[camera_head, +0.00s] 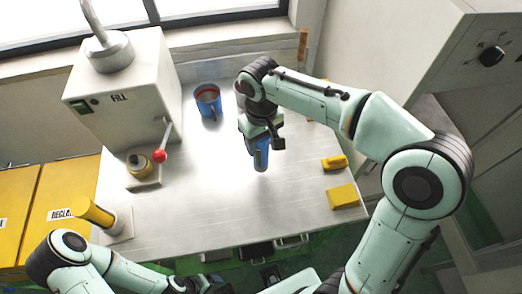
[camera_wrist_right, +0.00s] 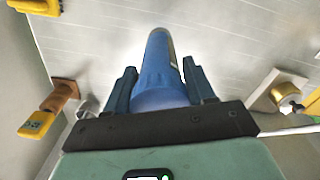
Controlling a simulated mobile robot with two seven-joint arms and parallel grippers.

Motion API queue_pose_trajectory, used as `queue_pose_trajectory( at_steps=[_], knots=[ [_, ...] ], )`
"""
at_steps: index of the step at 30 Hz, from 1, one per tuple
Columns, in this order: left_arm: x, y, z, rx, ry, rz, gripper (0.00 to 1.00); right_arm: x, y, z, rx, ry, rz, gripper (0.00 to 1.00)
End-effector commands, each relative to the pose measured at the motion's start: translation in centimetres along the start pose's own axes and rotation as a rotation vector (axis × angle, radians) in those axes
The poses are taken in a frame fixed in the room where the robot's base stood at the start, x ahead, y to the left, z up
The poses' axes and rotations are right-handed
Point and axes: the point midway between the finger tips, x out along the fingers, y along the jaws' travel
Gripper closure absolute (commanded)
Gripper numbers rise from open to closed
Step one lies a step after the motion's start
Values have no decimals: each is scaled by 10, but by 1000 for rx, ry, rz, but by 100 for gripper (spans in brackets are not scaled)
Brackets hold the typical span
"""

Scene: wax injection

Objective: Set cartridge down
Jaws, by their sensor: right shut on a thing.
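A blue cartridge (camera_head: 261,155) hangs roughly upright below my right gripper (camera_head: 262,141), over the middle of the pale worktop. In the right wrist view the same cartridge (camera_wrist_right: 160,68) sits between the two dark fingers of my right gripper (camera_wrist_right: 159,85), which is shut on it. Whether its lower end touches the worktop (camera_head: 215,200) cannot be told. My left arm comes in at the lower left. The dark end of my left gripper (camera_head: 190,286) is at the bottom edge, and its jaws are not clear.
A filling machine (camera_head: 110,95) with a red-knobbed lever (camera_head: 159,156) and a round pot (camera_head: 138,165) stands left. A blue cup (camera_head: 208,100) with reddish contents stands behind the cartridge. Yellow blocks (camera_head: 342,196) lie at the right edge. The front middle is clear.

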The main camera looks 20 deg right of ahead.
Motion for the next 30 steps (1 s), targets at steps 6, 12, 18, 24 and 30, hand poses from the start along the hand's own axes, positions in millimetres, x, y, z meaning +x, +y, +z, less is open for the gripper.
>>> queue_pose_trajectory(
  at_steps=[6, 12, 18, 24, 30],
  knots=[
    [6, -3, 2, -1, -3, -1, 19, 31, 0, 0, 0, -3, 1, 100],
    [7, -3, 2, -1, -3, -1, 19, 42, 0, 0, 0, 1, 0, 100],
    [7, -3, 2, -1, -3, -1, 19, 42, 0, 0, 0, 1, 0, 100],
    [9, -4, 3, -2, -5, -2, 19, 46, 0, 0, 0, -1, 0, 23],
    [9, -4, 3, -2, -4, -2, 19, 45, 0, 0, 0, -1, 0, 21]
  ],
)
